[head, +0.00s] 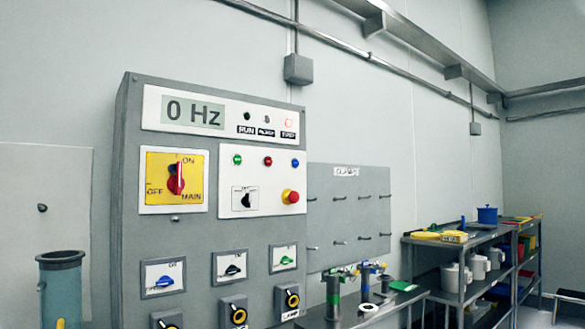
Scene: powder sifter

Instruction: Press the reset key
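A grey control cabinet (218,235) stands against the wall. Its display (193,112) reads 0 Hz, and the rightmost lamp (288,123) of the three beside it glows red. Below are a green button (237,160), a red button (267,162) and a blue button (295,163). No label reading reset is legible, so I cannot tell which control is the reset key. A red mushroom button (290,197) and a black selector (246,199) sit under these buttons. The red main switch (176,180) on its yellow plate points up toward ON. My gripper is not in view.
Smaller rotary switches (232,268) and black-yellow knobs (292,298) line the lower cabinet. A teal cylinder (60,292) stands at the lower left. A pegboard (348,215) hangs to the right, above a bench with tools. Shelves (478,240) with containers stand farther right.

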